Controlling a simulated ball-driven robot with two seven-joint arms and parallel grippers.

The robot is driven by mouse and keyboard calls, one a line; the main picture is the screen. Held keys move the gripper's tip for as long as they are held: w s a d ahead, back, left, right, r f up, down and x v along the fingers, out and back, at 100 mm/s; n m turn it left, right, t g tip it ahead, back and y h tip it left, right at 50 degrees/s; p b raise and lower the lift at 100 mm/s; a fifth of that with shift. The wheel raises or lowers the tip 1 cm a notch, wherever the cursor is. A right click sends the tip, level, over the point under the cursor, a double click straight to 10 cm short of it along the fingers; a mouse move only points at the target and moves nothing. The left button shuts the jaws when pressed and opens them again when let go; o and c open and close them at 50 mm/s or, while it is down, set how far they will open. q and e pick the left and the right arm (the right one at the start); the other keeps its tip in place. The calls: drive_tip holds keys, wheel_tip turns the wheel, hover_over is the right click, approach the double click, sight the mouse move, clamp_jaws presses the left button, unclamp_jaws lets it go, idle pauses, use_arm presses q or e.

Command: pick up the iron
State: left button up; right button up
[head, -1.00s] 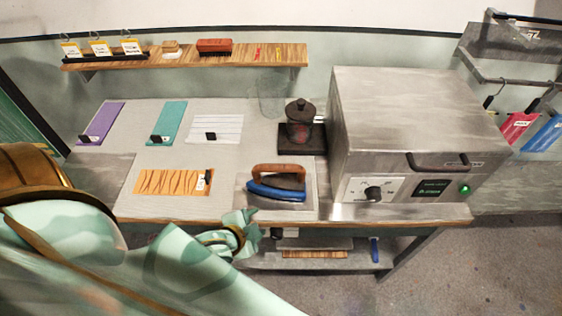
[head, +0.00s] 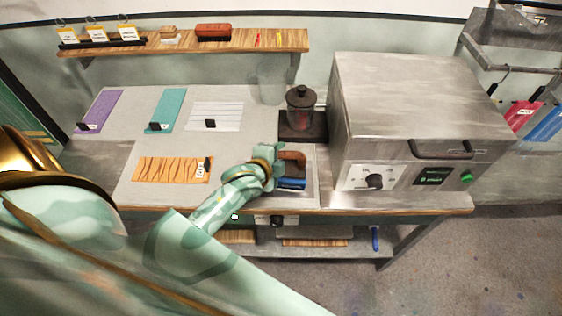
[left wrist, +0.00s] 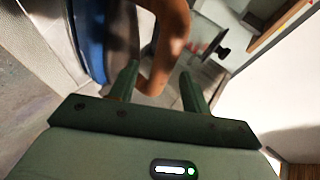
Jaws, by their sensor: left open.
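The iron has a brown handle and a blue body (head: 291,184). It sits on a grey plate (head: 310,195) near the front edge of the bench. My left gripper (head: 279,158) is at the iron's left side and hides part of it in the head view. In the left wrist view the two green fingers (left wrist: 158,74) are apart, with the brown handle (left wrist: 172,28) showing between and just beyond their tips. The blue body (left wrist: 88,38) shows to the left there. I cannot tell whether a finger touches the handle. My right gripper is out of view.
A steel oven-like box (head: 415,105) stands close on the right. A dark jar (head: 301,105) on a dark base is behind the iron. Purple (head: 101,108), teal (head: 168,108), striped white (head: 216,116) and orange (head: 165,169) swatches lie to the left. A wooden shelf (head: 270,40) runs behind.

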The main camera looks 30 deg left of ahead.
use_arm(q)
drive_tip(key=x, duration=0.4)
drive_tip(key=shift+w+f+b, duration=0.2)
drive_tip(key=shift+b, duration=0.2)
drive_tip(key=shift+s+r, duration=0.1)
clamp_jaws()
idle(0.8)
